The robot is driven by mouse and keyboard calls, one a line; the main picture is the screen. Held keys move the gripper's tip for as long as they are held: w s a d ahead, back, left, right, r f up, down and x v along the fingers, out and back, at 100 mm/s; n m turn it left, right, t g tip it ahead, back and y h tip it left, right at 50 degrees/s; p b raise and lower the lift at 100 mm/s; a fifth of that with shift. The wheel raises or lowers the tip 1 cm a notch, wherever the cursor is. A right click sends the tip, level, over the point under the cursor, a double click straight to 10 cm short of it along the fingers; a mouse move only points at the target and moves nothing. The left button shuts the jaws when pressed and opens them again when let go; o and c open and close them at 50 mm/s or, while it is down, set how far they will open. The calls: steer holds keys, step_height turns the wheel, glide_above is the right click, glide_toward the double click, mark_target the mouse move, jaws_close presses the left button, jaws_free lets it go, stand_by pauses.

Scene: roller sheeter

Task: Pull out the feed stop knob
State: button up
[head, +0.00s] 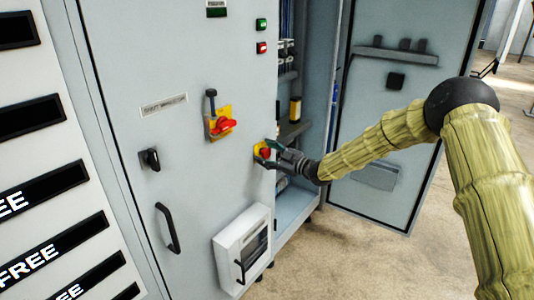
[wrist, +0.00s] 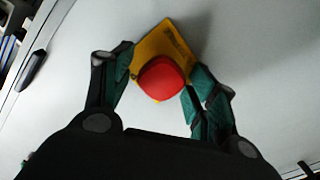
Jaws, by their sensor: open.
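The feed stop knob is a round red knob (wrist: 161,78) on a square yellow plate (wrist: 177,47), fixed to the grey cabinet door. In the wrist view it sits between the two green-padded fingers of my gripper (wrist: 160,92). The fingers are open, one on each side of the knob, with the left one apart from it and the right one close to its lower right edge. I cannot tell whether the right one touches. In the head view the knob (head: 265,153) is at the right side of the door, with my gripper (head: 268,154) at it, partly covering the plate.
A red rotary switch (head: 223,126) on a yellow plate is to the left. A black rotary handle (head: 150,159), a door handle (head: 167,228) and a white box (head: 242,248) are on the door. An open cabinet door (head: 405,120) stands behind my arm. Green and red buttons are above.

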steer(key=shift+a, duration=0.1)
steer(key=shift+c, duration=0.3)
jaws_close()
steer(key=shift+s+d+f+b, duration=0.15)
steer(key=shift+s+d+b, duration=0.1)
steer(key=shift+d+b, duration=0.15)
steer(key=shift+c, duration=0.6)
jaws_free()
steer(key=shift+d, duration=0.15)
steer(key=shift+o, duration=0.9)
steer(key=shift+s+d, duration=0.1)
steer(key=shift+a, duration=0.25)
steer(key=v, duration=1.2)
